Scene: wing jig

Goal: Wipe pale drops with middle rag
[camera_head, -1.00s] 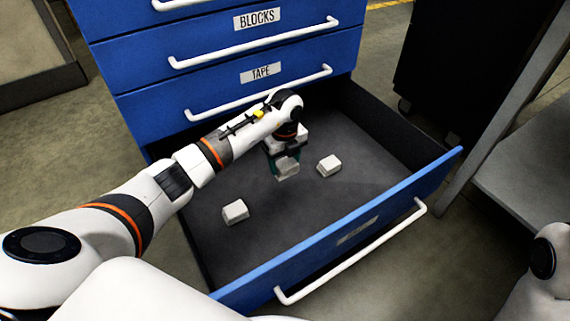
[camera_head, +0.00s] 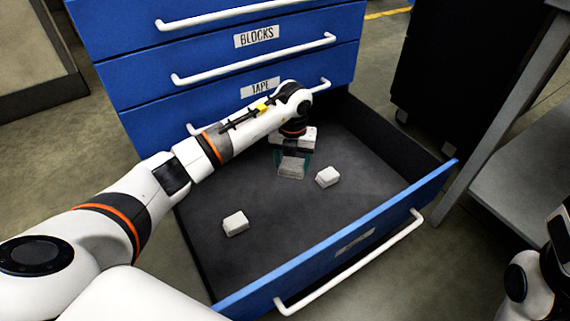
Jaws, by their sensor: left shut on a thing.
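The open bottom drawer of a blue cabinet holds three pale folded rags. The middle rag (camera_head: 291,171) is between the fingers of my left gripper (camera_head: 292,163), which is shut on it and points down into the drawer. A second rag (camera_head: 327,177) lies just to its right, apart from the gripper. A third rag (camera_head: 235,223) lies at the front left of the drawer floor. I cannot tell whether the held rag touches the drawer floor. My right arm shows at the lower right edge; its gripper is not clearly visible. No pale drops show in this view.
The drawer (camera_head: 340,262) has a blue front with a white bar handle (camera_head: 350,270). Closed drawers labelled BLOCKS and TAPE (camera_head: 262,88) stand above it. A grey metal shelf unit (camera_head: 530,165) stands at the right, a dark cabinet (camera_head: 465,60) behind it. The drawer's middle floor is bare.

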